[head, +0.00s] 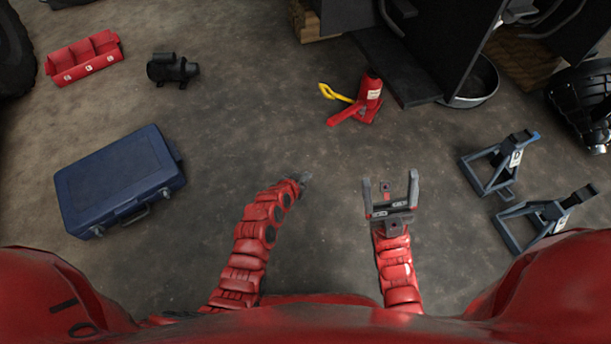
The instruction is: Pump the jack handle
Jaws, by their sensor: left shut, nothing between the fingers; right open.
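A blue toolbox (118,180) lies at the left. A round pan (475,84) sits beside the dark forklift frame (405,65). The floor between my grippers and the jack is clear.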

